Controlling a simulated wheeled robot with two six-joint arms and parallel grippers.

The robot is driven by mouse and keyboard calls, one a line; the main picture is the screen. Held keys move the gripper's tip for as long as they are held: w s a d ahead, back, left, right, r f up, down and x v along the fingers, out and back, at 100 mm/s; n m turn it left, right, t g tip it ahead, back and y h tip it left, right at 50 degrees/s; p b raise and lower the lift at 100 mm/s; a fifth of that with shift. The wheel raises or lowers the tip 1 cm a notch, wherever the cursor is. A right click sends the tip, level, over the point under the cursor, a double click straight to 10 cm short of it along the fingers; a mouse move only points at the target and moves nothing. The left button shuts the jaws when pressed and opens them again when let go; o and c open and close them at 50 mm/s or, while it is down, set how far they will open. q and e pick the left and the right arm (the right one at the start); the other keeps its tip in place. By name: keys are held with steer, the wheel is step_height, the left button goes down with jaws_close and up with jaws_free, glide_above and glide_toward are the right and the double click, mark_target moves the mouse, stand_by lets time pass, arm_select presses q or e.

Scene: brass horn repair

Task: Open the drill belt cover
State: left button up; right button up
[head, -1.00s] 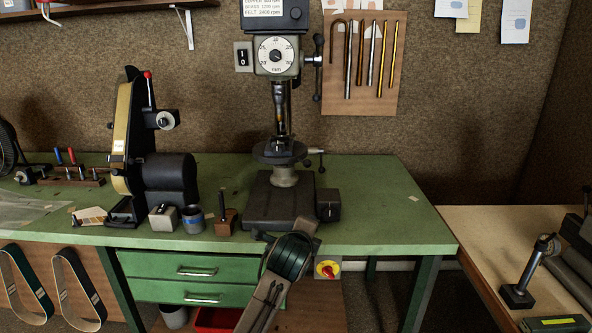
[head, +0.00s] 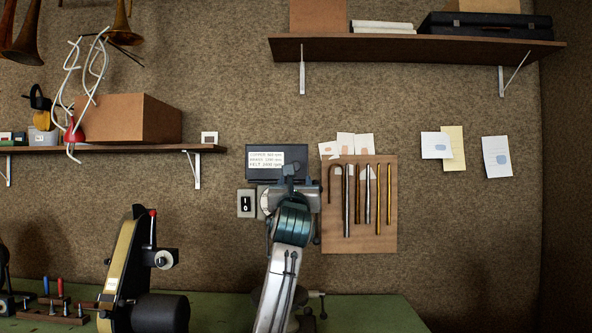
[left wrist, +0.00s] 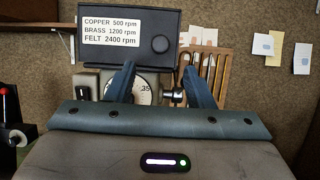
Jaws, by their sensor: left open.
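The drill belt cover (head: 262,154) is a dark box on top of the drill press, with a white speed label on its front. It looks shut. My left gripper (head: 290,174) is raised in front of the drill head, at the cover's lower right. In the left wrist view its two blue fingers are apart with nothing between them, just below the cover. My arm hides most of the drill head and dial.
A board with several metal rods (head: 388,235) hangs right of the drill. A belt sander (head: 122,270) stands left on the green bench. A shelf (head: 415,48) is above.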

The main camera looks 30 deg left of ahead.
mark_target(296, 168)
arm_select(q)
steer(key=p+x, duration=0.3)
steer(key=x, duration=0.5)
steer(key=shift+w+a+r, duration=0.1)
steer(key=shift+w+a, duration=0.1)
steer(key=shift+w, duration=0.1)
steer(key=shift+w+a, duration=0.2)
steer(key=shift+w, duration=0.2)
jaws_close()
